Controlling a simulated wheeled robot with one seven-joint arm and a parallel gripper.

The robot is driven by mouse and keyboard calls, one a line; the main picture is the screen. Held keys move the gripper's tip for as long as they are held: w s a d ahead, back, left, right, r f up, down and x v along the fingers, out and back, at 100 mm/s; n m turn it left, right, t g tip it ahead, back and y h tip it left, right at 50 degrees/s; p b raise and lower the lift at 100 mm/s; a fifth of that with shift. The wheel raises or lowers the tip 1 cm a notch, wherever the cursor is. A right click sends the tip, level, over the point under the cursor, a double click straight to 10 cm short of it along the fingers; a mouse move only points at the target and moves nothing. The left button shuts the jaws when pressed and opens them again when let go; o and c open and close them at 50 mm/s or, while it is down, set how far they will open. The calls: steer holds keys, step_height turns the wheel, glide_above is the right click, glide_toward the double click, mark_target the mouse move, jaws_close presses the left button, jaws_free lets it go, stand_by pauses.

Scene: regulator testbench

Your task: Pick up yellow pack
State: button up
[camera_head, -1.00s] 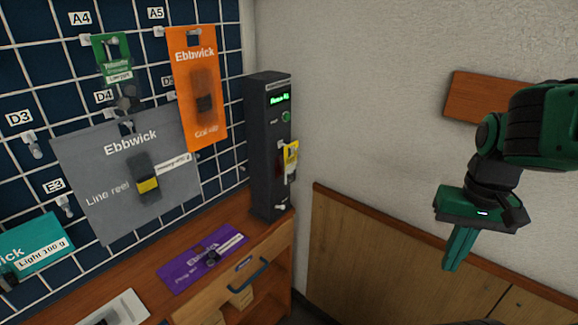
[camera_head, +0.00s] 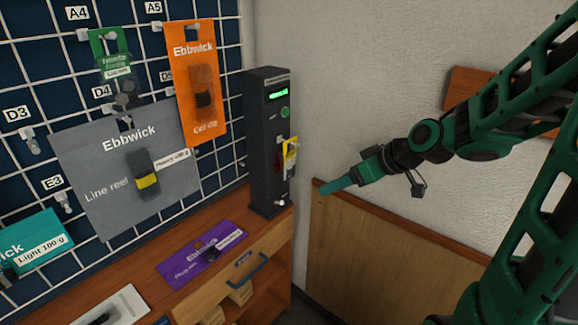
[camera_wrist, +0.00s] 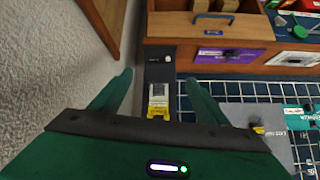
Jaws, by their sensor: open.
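The yellow pack (camera_head: 290,158) is a small yellow and white packet on the front of the dark upright testbench unit (camera_head: 262,150), below its green display. It also shows in the wrist view (camera_wrist: 158,100), between and beyond my two fingers. My gripper (camera_head: 330,187) is to the right of the unit, pointing left at it, a little lower than the pack. A gap remains between the fingertips and the pack.
The unit stands on a wooden counter (camera_head: 130,275) with a purple card (camera_head: 203,255) and a drawer with a blue handle (camera_head: 249,272). Large grey (camera_head: 100,190) and orange (camera_head: 190,70) packs hang on the grid wall at left. A plain wall is on the right.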

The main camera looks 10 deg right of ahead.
mark_target(294, 155)
steer(key=w+a+r+t+y, duration=0.1)
steer(key=w+a, duration=0.1)
steer(key=w, duration=0.1)
steer(key=w+a+r+n+t+y, duration=0.1)
steer(key=w+a, duration=0.1)
steer(key=w, duration=0.2)
steer(key=w+a+r+t, duration=0.1)
steer(key=w+a, duration=0.2)
steer(key=shift+w+n+y, duration=0.4)
steer(key=shift+x, duration=2.65)
steer(key=shift+d+f, duration=0.1)
steer(key=shift+f, duration=0.05)
steer(key=c, duration=1.2)
